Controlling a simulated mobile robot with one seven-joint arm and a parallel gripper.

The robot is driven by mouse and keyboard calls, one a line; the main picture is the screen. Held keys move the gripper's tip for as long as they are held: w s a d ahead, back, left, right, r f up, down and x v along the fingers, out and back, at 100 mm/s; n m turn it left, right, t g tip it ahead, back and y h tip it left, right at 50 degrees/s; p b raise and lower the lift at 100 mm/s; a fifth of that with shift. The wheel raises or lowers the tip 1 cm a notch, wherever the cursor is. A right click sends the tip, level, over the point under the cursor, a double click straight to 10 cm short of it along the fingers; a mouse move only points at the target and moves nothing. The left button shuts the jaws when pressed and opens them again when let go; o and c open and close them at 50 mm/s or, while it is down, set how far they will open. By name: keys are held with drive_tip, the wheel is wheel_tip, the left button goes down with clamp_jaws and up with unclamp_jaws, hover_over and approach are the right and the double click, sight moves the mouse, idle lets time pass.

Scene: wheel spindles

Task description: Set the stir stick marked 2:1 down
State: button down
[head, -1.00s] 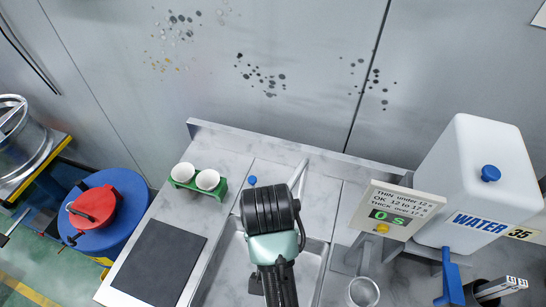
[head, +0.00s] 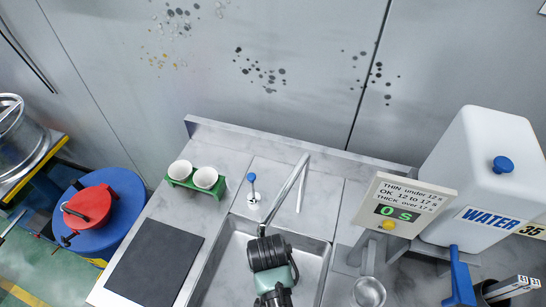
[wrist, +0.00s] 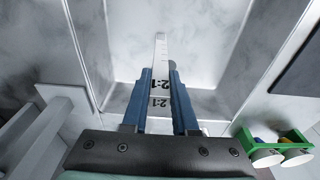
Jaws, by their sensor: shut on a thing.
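The stir stick (wrist: 160,60), pale with 2:1 printed on it, stands out between the blue fingers of my gripper (wrist: 160,76) in the wrist view. My gripper is shut on it, and its far end points away over the grey sink basin (wrist: 200,45). I cannot tell whether the tip touches anything. In the head view my arm's wrist is over the sink (head: 229,262) and hides the fingers and the stick.
A tap (head: 290,188) rises behind the sink. Left are a green holder (head: 195,184) with white cups and a dark mat (head: 157,265), bare on top. Right are a timer sign (head: 403,205) reading 0 S, a metal cup (head: 369,292), a water tank (head: 482,180) and more marked sticks (head: 511,287).

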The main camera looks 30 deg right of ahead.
drive_tip(key=shift+f, duration=0.3)
drive_tip(key=shift+f, duration=0.15)
drive_tip(key=c, duration=0.7)
unclamp_jaws()
drive_tip(key=r, duration=0.8)
drive_tip(key=s+a+r, duration=0.1)
drive_tip(key=r, duration=0.3)
drive_tip(key=shift+r+b, duration=0.15)
drive_tip(key=shift+b, duration=0.15)
